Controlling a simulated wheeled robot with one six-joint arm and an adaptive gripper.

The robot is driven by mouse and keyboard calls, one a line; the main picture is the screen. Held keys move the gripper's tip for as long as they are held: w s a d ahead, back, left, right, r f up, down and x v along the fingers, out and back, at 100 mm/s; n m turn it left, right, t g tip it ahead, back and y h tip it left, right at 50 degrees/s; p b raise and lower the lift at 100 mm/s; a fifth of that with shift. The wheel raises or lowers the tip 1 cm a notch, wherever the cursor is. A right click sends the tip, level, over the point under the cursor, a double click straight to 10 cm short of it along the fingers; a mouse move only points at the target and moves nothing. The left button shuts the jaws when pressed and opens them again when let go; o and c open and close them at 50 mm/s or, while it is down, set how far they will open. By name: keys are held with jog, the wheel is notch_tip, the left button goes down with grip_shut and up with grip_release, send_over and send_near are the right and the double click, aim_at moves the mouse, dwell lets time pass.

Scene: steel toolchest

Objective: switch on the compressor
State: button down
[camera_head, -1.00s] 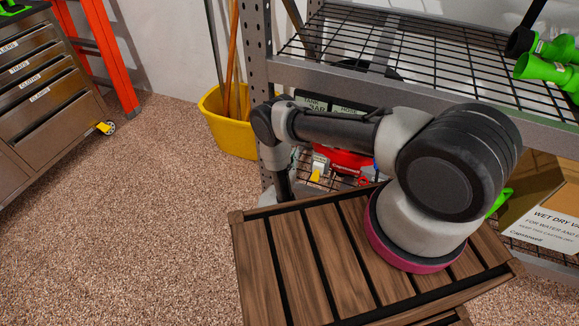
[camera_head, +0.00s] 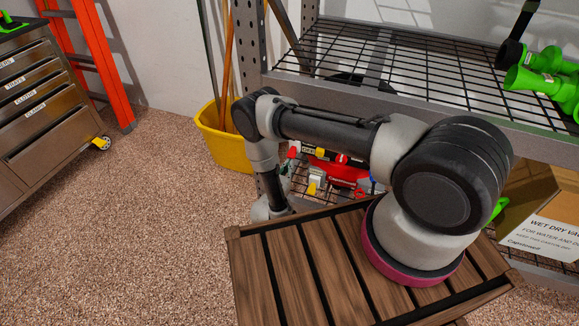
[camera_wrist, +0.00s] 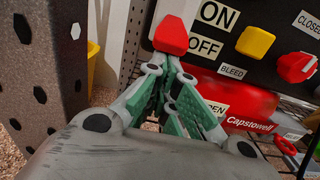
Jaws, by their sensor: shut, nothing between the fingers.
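The compressor shows in the wrist view as a dark panel over a red body (camera_wrist: 258,104). A red-tipped switch lever (camera_wrist: 171,36) on a grey stem stands at the panel's left, beside the ON label (camera_wrist: 220,14) and the OFF label (camera_wrist: 205,45). The red tip is nearest OFF. My gripper (camera_wrist: 166,66) is shut and empty, its fingertips just below the red tip. I cannot tell whether they touch it. In the head view my arm partly covers the compressor (camera_head: 345,172) on the lower shelf, and my gripper's fingers are hidden.
A yellow knob (camera_wrist: 255,42) and a red knob (camera_wrist: 296,67) sit right of the switch. A perforated steel shelf post (camera_wrist: 40,75) stands close at the left. A wooden slatted surface (camera_head: 290,270) lies under my arm.

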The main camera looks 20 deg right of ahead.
aim_at(290, 156)
jog(key=shift+s+a+r+g+y, duration=0.15)
jog(key=shift+r+g+y, duration=0.1)
jog(key=shift+g+y, duration=0.25)
jog(key=r+g+y, duration=0.1)
jog(key=s+r+g+y, duration=0.1)
jog(key=a+r+g, duration=0.1)
jog(key=r+g, duration=0.1)
jog(key=shift+s+y, duration=0.2)
jog(key=shift+y, duration=0.2)
jog(key=shift+r, duration=0.15)
jog(key=shift+r, duration=0.7)
